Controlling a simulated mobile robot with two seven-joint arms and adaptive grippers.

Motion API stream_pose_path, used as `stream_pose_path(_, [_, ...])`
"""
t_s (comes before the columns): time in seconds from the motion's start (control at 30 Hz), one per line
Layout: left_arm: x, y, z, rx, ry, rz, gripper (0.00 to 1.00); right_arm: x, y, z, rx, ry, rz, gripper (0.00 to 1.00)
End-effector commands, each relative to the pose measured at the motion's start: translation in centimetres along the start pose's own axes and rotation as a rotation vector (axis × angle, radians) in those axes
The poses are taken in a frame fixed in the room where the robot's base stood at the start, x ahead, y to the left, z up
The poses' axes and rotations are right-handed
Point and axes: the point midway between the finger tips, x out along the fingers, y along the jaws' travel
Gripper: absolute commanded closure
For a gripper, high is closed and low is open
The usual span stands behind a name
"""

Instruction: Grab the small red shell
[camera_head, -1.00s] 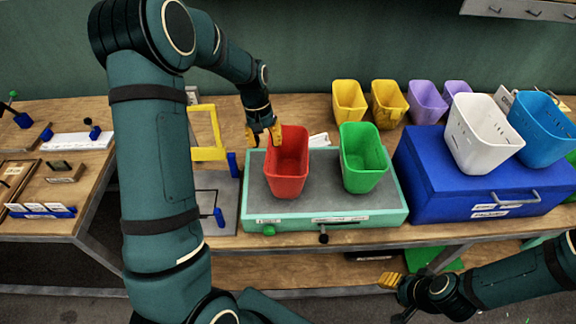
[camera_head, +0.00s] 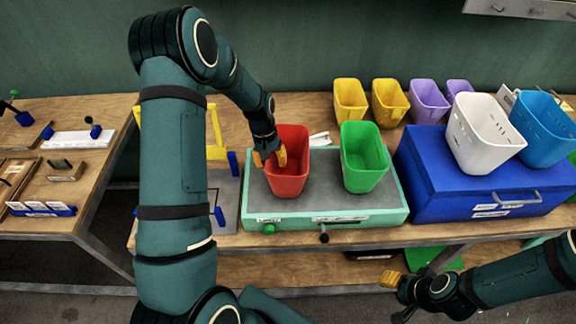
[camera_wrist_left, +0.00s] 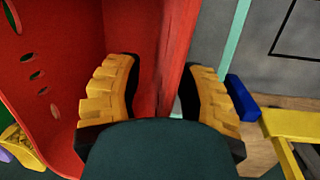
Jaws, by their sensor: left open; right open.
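The small red shell (camera_head: 291,178) is an open-topped red bin standing on the grey top of a green-edged press (camera_head: 325,183). It fills the left and middle of the left wrist view (camera_wrist_left: 62,55). My left gripper (camera_head: 270,158) is at the shell's left rim, with its yellow fingers open. In the left wrist view the open fingers (camera_wrist_left: 160,92) stand on either side of the red wall, one over the inside and one outside. Whether they touch the wall I cannot tell. My right gripper (camera_head: 390,279) is open and empty at the lower right, low in front of the bench.
A green shell (camera_head: 364,160) stands on the press to the right of the red one. A blue box (camera_head: 470,180) carries a white bin (camera_head: 485,135) and a blue bin (camera_head: 541,128). Yellow and purple bins stand behind. A yellow frame (camera_head: 215,140) stands left of the press.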

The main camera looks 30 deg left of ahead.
Motion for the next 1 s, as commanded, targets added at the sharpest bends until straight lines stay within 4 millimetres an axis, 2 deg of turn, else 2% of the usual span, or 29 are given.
stream_pose_path(0.03, [0.0,0.0,0.0,0.0,0.0,0.0,0.65,0.0,0.0,0.0,0.0,0.0,0.0,0.53])
stream_pose_path(0.13, [0.0,0.0,0.0,0.0,0.0,0.0,1.0,0.0,0.0,0.0,0.0,0.0,0.0,0.53])
stream_pose_path(0.67, [-0.2,0.0,0.0,0.0,0.0,0.0,1.0,0.0,0.0,0.0,0.0,0.0,0.0,0.53])
stream_pose_path(0.77, [-1.1,0.2,0.0,0.001,0.003,0.0,1.0,0.0,0.0,0.0,0.0,0.0,0.0,0.53])
stream_pose_path(1.0, [-5.6,0.8,0.5,0.002,0.005,0.001,1.0,0.0,0.0,0.0,0.0,0.0,0.0,0.53])
